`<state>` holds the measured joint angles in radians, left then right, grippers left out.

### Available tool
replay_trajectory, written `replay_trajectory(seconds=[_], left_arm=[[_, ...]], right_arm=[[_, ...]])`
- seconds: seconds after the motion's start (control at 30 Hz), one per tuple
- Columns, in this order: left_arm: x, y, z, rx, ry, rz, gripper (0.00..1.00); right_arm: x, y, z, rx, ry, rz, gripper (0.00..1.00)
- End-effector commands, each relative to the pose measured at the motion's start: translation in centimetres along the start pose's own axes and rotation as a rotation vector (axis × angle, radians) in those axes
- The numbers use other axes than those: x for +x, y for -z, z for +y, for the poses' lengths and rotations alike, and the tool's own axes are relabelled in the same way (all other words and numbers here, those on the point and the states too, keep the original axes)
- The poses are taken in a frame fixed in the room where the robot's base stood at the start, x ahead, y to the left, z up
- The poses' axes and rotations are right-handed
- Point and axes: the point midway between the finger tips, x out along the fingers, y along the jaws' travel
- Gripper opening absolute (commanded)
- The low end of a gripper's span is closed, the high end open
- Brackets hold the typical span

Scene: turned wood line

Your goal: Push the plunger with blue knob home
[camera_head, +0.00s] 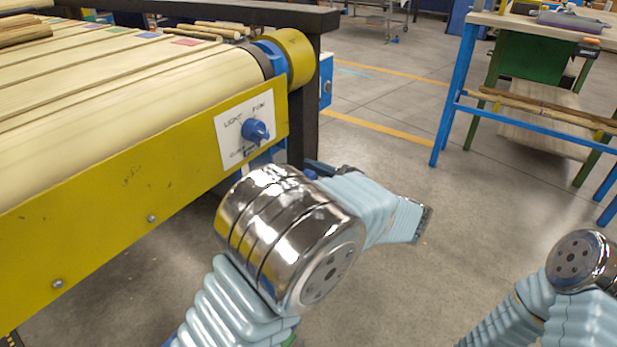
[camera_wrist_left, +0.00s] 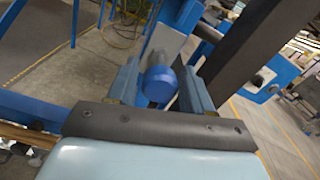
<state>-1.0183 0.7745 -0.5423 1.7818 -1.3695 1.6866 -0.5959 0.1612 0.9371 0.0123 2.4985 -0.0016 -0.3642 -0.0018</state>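In the left wrist view a blue round knob (camera_wrist_left: 159,83) on a grey shaft shows between the two fingers of my left gripper (camera_wrist_left: 160,68). The fingers stand apart, one on each side of the knob. I cannot tell whether they touch it. In the head view my left arm hides that area, and the gripper cannot be made out clearly. My right gripper is out of view; only part of my right arm shows.
The conveyor (camera_head: 120,170) fills the left, with wood sticks (camera_head: 190,32) on top. A dark post (camera_head: 298,110) and a blue box (camera_head: 326,80) stand at its end. A blue-legged bench (camera_head: 455,95) stands back right. The floor between is clear.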

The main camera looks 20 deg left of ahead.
Motion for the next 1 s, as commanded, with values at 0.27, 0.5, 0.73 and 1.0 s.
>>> replay_trajectory(seconds=[0.27,0.5,0.73,1.0], left_arm=[[0.0,0.0,0.0,0.0,0.0,0.0,0.07],[0.1,-0.1,0.0,0.0,-0.001,-0.001,0.0],[2.9,-0.4,-0.1,0.001,-0.003,-0.002,0.0],[3.6,-0.1,-0.1,-0.002,-0.001,-0.003,0.0]], right_arm=[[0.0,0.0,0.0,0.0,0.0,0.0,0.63],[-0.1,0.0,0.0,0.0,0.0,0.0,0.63],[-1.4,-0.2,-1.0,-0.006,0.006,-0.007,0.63],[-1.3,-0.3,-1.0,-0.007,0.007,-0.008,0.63]])
